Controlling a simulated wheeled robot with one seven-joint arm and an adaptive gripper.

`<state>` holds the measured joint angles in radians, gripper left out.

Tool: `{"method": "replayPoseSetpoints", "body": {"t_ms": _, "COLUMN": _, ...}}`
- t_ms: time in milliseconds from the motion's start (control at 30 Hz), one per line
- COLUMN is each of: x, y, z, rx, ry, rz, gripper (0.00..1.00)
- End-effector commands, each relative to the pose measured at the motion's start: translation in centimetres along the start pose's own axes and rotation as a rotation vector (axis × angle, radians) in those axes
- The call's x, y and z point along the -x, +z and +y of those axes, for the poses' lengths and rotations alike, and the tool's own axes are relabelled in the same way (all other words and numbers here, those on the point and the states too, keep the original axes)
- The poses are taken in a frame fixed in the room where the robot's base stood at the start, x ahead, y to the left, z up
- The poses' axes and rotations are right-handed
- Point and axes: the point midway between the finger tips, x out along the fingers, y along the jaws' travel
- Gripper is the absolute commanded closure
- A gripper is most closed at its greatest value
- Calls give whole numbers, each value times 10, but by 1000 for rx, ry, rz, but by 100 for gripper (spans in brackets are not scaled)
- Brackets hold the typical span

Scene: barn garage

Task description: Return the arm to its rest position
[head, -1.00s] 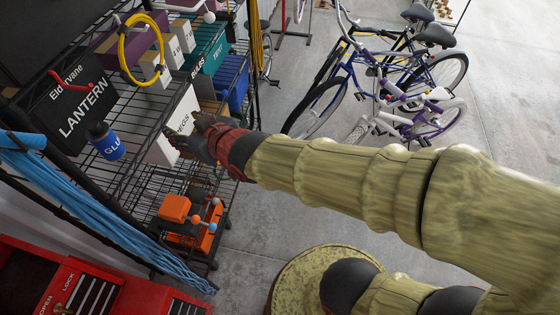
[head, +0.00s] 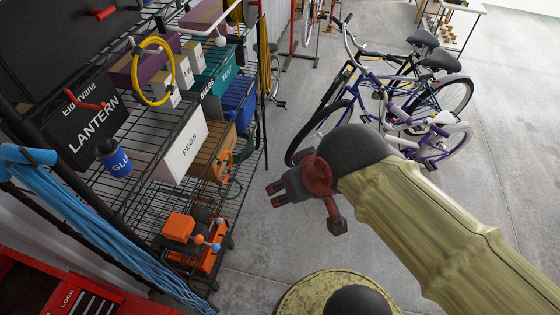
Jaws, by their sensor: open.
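My gripper (head: 274,194) is in the middle of the head view, at the end of my pale green arm (head: 430,225). It hangs in open air over the concrete floor, with its fingers toward the shelf rack on the left. The fingers are apart and nothing shows between them. A clear gap of floor shows between the fingers and the rack. Part of my round base (head: 335,290) shows at the bottom.
Bicycles (head: 400,105) stand behind my arm. A red chest (head: 65,295) is at lower left.

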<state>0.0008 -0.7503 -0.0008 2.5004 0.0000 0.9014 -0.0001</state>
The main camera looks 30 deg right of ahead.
Motion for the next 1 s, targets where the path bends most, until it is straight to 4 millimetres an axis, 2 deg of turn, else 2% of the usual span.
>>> {"method": "replayPoseSetpoints", "body": {"t_ms": 167, "x": -16, "y": 8, "z": 0, "rx": 0, "ry": 0, "rz": 0, "gripper": 50}}
{"method": "replayPoseSetpoints", "body": {"t_ms": 267, "x": -34, "y": 18, "z": 0, "rx": 0, "ry": 0, "rz": 0, "gripper": 50}}
{"method": "replayPoseSetpoints", "body": {"t_ms": 1000, "x": -207, "y": 110, "z": 0, "rx": 1, "ry": 0, "rz": 0, "gripper": 50}}
